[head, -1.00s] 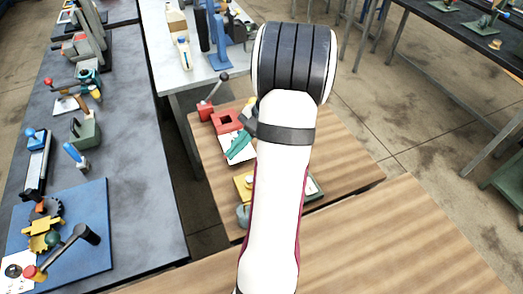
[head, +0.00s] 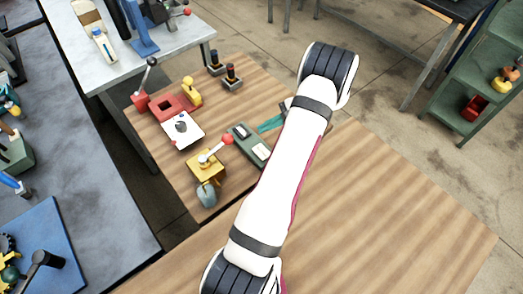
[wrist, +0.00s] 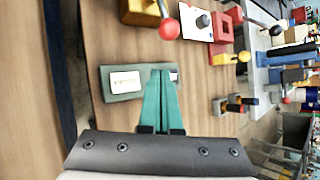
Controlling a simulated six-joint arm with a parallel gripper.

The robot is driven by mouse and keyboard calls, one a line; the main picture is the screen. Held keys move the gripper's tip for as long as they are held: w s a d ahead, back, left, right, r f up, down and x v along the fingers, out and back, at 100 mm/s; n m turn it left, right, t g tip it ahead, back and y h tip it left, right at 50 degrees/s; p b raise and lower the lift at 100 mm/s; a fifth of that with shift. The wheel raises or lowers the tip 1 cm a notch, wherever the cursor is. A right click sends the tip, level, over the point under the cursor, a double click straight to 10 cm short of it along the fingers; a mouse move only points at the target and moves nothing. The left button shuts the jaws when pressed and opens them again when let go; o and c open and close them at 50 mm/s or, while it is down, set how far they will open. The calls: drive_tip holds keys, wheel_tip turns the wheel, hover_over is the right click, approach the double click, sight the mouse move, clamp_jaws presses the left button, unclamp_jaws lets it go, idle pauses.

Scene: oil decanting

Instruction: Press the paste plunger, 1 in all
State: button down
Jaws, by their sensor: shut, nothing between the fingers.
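My gripper (head: 263,127) has teal fingers, closed together and empty, at the right end of a flat grey-green unit with a pale label (head: 261,151). In the wrist view the fingers (wrist: 161,72) overlap this unit (wrist: 108,94) and hide part of it; I cannot tell whether they touch it. A white plate with a dark round knob (head: 182,126) lies left of my gripper, apart from it, and also shows in the wrist view (wrist: 203,21). I cannot tell for certain which part is the paste plunger.
A yellow box with a red-ball lever (head: 205,168) stands at the front of the small wooden table (head: 165,165). Bare wood lies front right.

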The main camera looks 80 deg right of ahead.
drive_tip(key=shift+f, duration=0.1)
approach(257, 150)
drive_tip(key=shift+w+r+x, duration=0.1)
drive_tip(key=shift+r+x, duration=0.05)
drive_tip(key=shift+x, duration=0.7)
drive_tip(key=shift+w+r+x, duration=0.1)
drive_tip(key=shift+w+x, duration=0.05)
drive_tip(key=shift+x, duration=0.7)
drive_tip(key=shift+w+r+x, duration=0.1)
drive_tip(key=shift+r+x, duration=0.05)
drive_tip(key=shift+x, duration=0.7)
drive_tip(key=shift+f, duration=0.1)
drive_tip(key=shift+f, duration=0.3)
drive_tip(key=shift+f, duration=0.4)
idle(0.4)
drive_tip(key=shift+r, duration=0.8)
drive_tip(key=shift+r, duration=2.55)
